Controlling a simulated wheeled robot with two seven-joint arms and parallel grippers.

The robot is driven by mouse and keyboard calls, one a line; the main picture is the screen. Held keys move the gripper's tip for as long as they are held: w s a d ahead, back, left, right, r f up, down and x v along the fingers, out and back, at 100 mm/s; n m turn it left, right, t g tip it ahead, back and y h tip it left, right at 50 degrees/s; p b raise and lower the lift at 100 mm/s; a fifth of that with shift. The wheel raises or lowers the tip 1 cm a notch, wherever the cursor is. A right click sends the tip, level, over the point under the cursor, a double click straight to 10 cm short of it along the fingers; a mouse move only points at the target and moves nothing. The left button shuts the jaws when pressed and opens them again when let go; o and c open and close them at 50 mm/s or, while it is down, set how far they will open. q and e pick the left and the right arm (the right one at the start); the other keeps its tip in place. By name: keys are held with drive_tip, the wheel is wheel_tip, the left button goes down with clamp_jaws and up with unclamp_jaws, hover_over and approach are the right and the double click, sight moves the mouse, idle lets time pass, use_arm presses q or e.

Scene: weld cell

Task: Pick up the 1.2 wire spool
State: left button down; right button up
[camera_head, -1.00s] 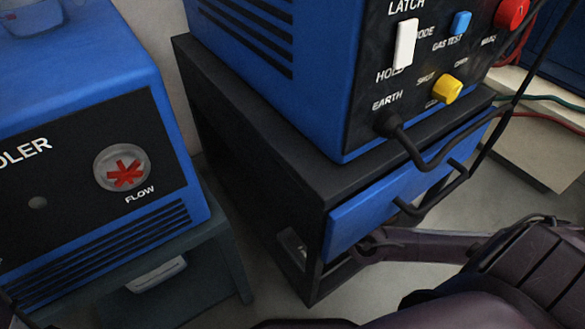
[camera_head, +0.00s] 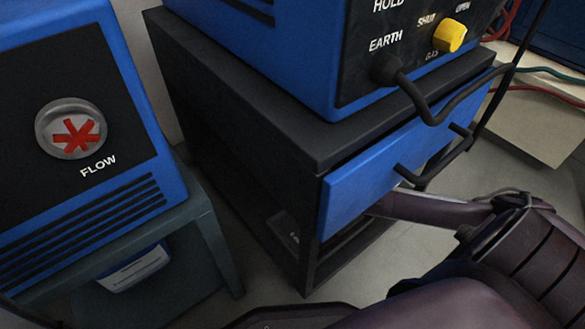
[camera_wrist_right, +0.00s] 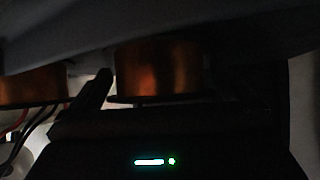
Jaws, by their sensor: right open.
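Two copper-coloured wire spools show in the dark right wrist view, one near the middle (camera_wrist_right: 160,70) and one at the left edge (camera_wrist_right: 32,86). No size marking is readable on either. My right gripper (camera_wrist_right: 160,102) is open, with one dark finger visible between the two spools. The middle spool is in front of the jaws; the other finger is lost in the dark, so I cannot tell how far the spool is between them. In the head view my right arm reaches under the blue drawer, and its gripper and the spools are hidden. My left gripper is not in view.
A dark cart (camera_head: 230,110) with a partly open blue drawer (camera_head: 350,195) carries a blue machine (camera_head: 300,60). A black cable hangs by the drawer handle (camera_head: 440,158). A blue cooler (camera_head: 90,190) on a stand is at the left. Pale floor shows between them.

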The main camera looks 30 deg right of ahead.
drive_tip(key=c, duration=1.4)
drive_tip(key=shift+r, duration=0.15)
drive_tip(key=c, duration=0.3)
drive_tip(key=shift+c, duration=0.2)
